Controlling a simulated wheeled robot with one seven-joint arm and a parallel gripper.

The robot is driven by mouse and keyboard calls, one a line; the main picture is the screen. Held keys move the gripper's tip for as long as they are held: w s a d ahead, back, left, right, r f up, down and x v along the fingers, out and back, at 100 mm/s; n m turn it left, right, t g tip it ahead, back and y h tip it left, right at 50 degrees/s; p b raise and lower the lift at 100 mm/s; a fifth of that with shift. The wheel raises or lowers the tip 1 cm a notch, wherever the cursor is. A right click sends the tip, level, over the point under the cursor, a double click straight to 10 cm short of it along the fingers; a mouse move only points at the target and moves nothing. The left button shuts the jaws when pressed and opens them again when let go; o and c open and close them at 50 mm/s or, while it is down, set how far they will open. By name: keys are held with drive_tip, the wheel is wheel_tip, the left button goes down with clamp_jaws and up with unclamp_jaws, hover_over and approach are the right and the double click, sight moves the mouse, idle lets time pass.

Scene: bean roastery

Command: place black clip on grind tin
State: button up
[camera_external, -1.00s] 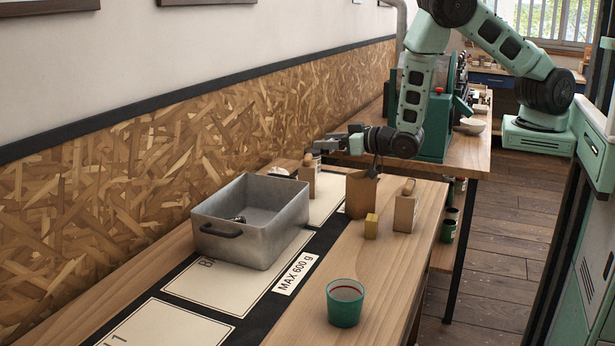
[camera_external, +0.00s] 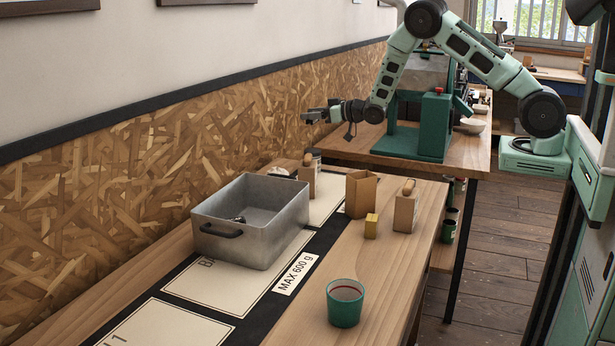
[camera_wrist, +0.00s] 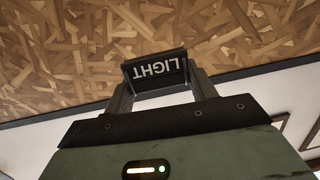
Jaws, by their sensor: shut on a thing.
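My gripper (camera_external: 312,115) is raised above the far end of the near table, close to the chipboard wall. In the wrist view my gripper (camera_wrist: 160,82) is shut on a small black piece, which I take as the black clip (camera_wrist: 133,72). It bears the word LIGHT, upside down in that view. A grey metal open box with a dark handle (camera_external: 268,255), perhaps the grind tin, stands on the near table, well below and nearer the camera than my gripper. A small dark thing (camera_external: 239,219) lies inside it. I cannot tell for sure which container is the grind tin.
A green cup (camera_external: 344,308) stands near the table's right edge. A wooden-toned container (camera_external: 308,182) is at the far end. A green machine (camera_external: 418,130) stands on the back table.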

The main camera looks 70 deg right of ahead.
sight(313, 151)
wheel_tip(313, 151, down, 9)
drive_tip(key=shift+f+p, duration=0.2)
drive_tip(key=shift+p, duration=0.9)
drive_tip(key=shift+f, duration=0.15)
drive_tip(key=o, duration=1)
drive_tip(key=shift+c, duration=0.2)
